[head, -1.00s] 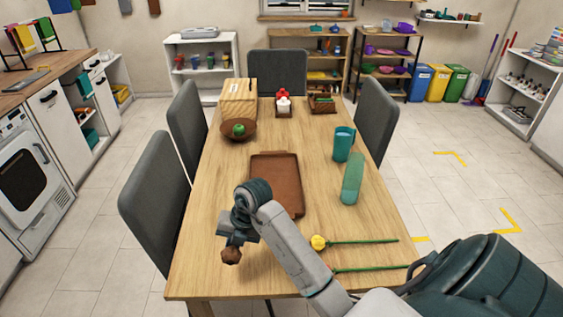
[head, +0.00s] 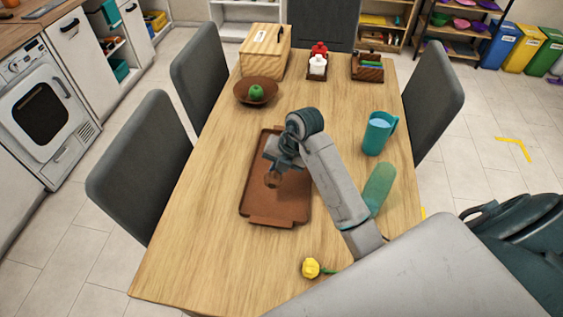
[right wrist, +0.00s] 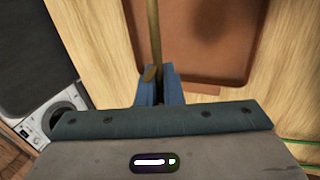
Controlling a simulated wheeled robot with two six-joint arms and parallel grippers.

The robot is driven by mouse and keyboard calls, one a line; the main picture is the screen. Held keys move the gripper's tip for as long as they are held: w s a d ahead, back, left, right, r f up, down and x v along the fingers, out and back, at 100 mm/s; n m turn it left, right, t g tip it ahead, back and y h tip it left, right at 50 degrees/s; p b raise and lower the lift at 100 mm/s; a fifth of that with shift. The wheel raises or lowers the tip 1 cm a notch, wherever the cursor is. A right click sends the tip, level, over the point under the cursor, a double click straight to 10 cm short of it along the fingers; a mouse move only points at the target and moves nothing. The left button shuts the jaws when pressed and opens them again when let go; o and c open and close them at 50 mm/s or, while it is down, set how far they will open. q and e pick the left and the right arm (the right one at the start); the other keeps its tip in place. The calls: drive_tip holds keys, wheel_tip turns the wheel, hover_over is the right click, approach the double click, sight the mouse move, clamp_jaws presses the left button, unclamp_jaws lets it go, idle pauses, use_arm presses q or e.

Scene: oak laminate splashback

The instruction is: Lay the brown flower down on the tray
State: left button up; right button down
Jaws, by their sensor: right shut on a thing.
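My right gripper (head: 281,162) is above the brown tray (head: 256,208), near its middle in the head view. It is shut on the stem of the brown flower (head: 273,181), whose brown head shows just below the fingers against the tray. In the right wrist view the stem (right wrist: 154,35) runs up from between the blue fingers (right wrist: 158,92), with a small leaf by them. The tray (right wrist: 215,40) shows beyond and to the right, with a dark shadow on it. Touching or apart cannot be told clearly. My left gripper is not in view.
A yellow flower (head: 311,268) lies in front of the tray, its stem partly behind my arm. A bowl with a green fruit (head: 256,93) is behind. The table's left side is clear.

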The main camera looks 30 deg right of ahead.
drive_tip(key=shift+a+f, duration=0.15)
drive_tip(key=shift+f, duration=0.05)
drive_tip(key=shift+s+f+b, duration=0.1)
drive_tip(key=shift+f+b, duration=0.15)
drive_tip(key=shift+b, duration=0.15)
wheel_tip(320, 180, down, 4)
drive_tip(key=b, duration=0.3)
drive_tip(key=shift+r, duration=0.25)
wheel_tip(320, 180, down, 3)
drive_tip(key=shift+r+b, duration=0.2)
drive_tip(key=shift+b, duration=1)
drive_tip(key=shift+f+b, duration=0.55)
drive_tip(key=shift+f, duration=0.75)
